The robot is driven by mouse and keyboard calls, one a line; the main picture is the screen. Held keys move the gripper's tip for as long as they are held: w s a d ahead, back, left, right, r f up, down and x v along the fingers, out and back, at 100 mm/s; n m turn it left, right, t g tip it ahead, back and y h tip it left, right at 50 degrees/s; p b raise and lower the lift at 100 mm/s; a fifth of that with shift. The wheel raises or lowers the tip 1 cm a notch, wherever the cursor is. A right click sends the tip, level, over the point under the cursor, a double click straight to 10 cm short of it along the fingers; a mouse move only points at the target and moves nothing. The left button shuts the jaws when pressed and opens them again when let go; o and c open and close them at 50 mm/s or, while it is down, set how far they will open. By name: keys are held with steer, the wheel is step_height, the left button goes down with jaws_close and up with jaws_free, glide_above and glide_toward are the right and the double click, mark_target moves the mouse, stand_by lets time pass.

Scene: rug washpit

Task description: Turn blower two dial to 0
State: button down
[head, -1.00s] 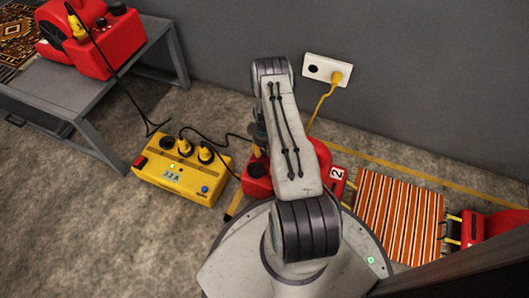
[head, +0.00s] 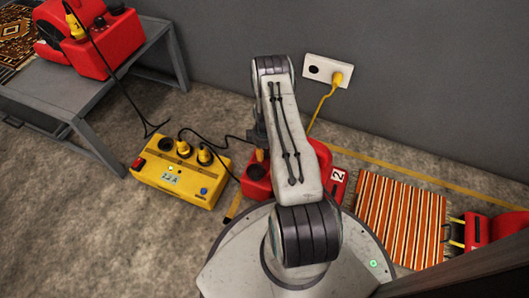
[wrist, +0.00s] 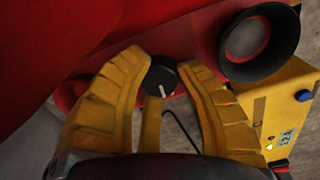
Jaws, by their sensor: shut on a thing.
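Blower two (head: 336,182) is a red machine with a white "2" label, standing on the floor. My arm hides much of it in the head view. Its dial (wrist: 161,72) is a small black knob with a white pointer line, seen in the wrist view. The line points toward the bottom of that picture. My gripper (wrist: 163,68) has its ribbed yellow fingers on both sides of the knob, shut on it. In the head view my gripper (head: 261,155) is mostly hidden behind my arm. Any scale marks around the dial are not readable.
A yellow power box (head: 180,178) with plugs and a lit display stands left of the blower. A wall socket (head: 327,70) holds a yellow plug and cord. A striped rug (head: 400,220) lies at right. Another red blower (head: 105,40) sits on a grey bench (head: 110,75).

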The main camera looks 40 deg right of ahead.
stand_by(0.3)
steer(key=c, duration=1.1)
jaws_free()
